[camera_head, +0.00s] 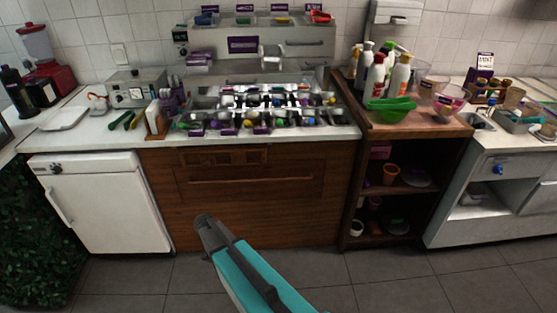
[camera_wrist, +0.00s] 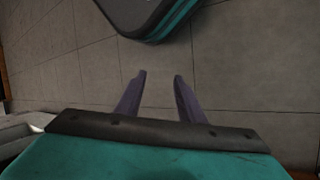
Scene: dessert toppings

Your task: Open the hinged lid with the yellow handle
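The topping station (camera_head: 262,129) stands on the white counter in the head view, with rows of small compartments and clear lids. Small coloured spots show along its front edge, among them a yellow one (camera_head: 249,123) near the front middle. Another yellow spot (camera_head: 331,100) is at its right end. They are too small to tell which is the handle of the lid or whether that lid is shut. My gripper (camera_wrist: 157,78) shows in the wrist view with its two dark fingers apart and nothing between them. It points at the floor, well away from the station.
A wooden cabinet front (camera_head: 250,195) is below the station. Bottles (camera_head: 375,78) and a green bowl (camera_head: 391,104) stand on the wooden cart to the right. A toaster-like box (camera_head: 133,92) and a tool holder (camera_head: 155,119) are on the left. The tiled floor (camera_head: 385,280) is clear.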

